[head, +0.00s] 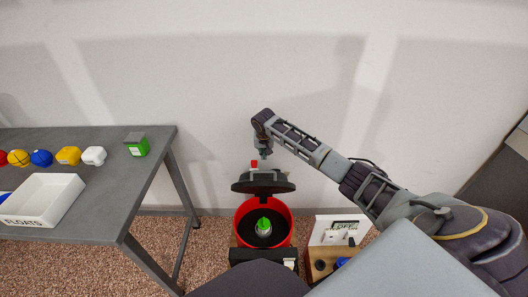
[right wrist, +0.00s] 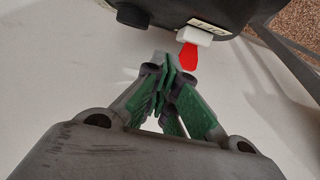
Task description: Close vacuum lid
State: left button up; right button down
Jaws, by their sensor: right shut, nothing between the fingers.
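The vacuum's red canister (head: 241,224) stands open on the floor, with a green and grey item (head: 264,228) inside. Its black lid (head: 263,187) is raised above the canister's back rim. My right gripper (head: 264,154) is above and behind the raised lid, with its fingers pointing down. In the right wrist view, the green-padded fingers (right wrist: 167,72) are shut and empty. The dark lid (right wrist: 225,14) fills the top of that view, with a white piece (right wrist: 196,36) and a red tab (right wrist: 188,57) close to the fingertips. Contact cannot be told. My left gripper is out of view.
A grey table (head: 112,185) stands at left with a white FLOATS tray (head: 62,207), several coloured floats and a green box (head: 136,146). A wooden box with a white panel (head: 318,238) stands right of the vacuum. The wall is close behind the gripper.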

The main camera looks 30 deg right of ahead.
jog(key=shift+s+a+f, duration=0.4)
jog(key=shift+s+f, duration=0.2)
jog(key=shift+s, duration=0.1)
jog(key=shift+s+a+f, duration=0.4)
jog(key=shift+s+f, duration=0.2)
jog(key=shift+s, duration=0.1)
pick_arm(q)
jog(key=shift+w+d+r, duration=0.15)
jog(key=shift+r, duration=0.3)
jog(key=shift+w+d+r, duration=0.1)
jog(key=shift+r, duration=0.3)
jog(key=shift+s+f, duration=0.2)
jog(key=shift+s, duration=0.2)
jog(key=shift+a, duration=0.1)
pick_arm(e)
jog(key=shift+s+a+f, duration=0.1)
jog(key=shift+s+a, duration=0.05)
